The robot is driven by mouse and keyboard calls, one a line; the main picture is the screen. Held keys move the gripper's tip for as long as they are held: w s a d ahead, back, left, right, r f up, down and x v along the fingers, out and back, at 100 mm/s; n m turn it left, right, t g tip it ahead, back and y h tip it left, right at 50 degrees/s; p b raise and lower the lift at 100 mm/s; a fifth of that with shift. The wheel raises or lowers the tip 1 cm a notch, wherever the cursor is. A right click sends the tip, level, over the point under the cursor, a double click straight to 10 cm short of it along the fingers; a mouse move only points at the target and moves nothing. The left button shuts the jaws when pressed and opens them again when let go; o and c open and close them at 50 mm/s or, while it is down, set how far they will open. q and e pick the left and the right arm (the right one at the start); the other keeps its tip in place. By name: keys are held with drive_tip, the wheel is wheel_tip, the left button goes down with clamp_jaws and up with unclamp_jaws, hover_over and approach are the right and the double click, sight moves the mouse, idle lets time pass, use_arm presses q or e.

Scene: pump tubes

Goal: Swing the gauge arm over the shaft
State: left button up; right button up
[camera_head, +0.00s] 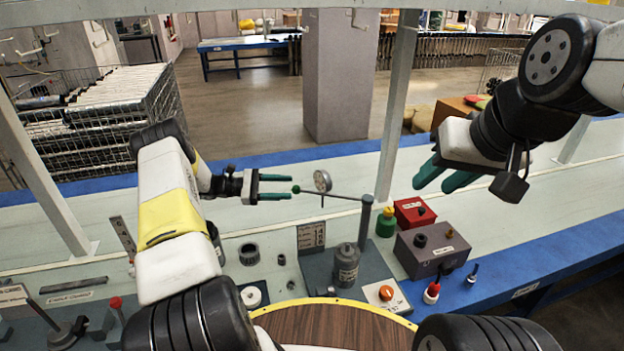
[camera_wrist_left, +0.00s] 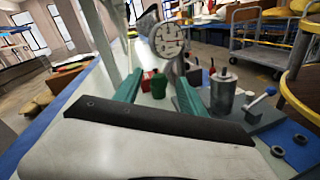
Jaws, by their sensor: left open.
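The gauge arm (camera_head: 345,196) is a thin rod running left from an upright grey post (camera_head: 366,222). The gauge also shows in the left wrist view (camera_wrist_left: 168,40). The metal cylinder with the shaft (camera_head: 346,266) stands on a grey plate below and in front of the rod. My left gripper (camera_head: 289,187) is open, its fingertips just left of the knob; whether they touch it cannot be told. My right gripper (camera_head: 436,183) is open and empty, raised at the right.
Several small rings and parts lie on the bench at left. A round wooden surface (camera_head: 330,328) is in front. A white frame post (camera_head: 398,110) rises behind.

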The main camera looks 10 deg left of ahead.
sight(299, 189)
use_arm(q)
drive_tip(key=shift+t, duration=0.3)
drive_tip(key=d, duration=0.2)
drive_tip(key=w+d+f, duration=0.1)
drive_tip(key=d, duration=0.4)
drive_tip(key=shift+w+f, duration=0.15)
drive_tip(key=shift+w, duration=0.15)
drive_tip(key=c, duration=1)
drive_tip(key=shift+w, duration=0.1)
clamp_jaws()
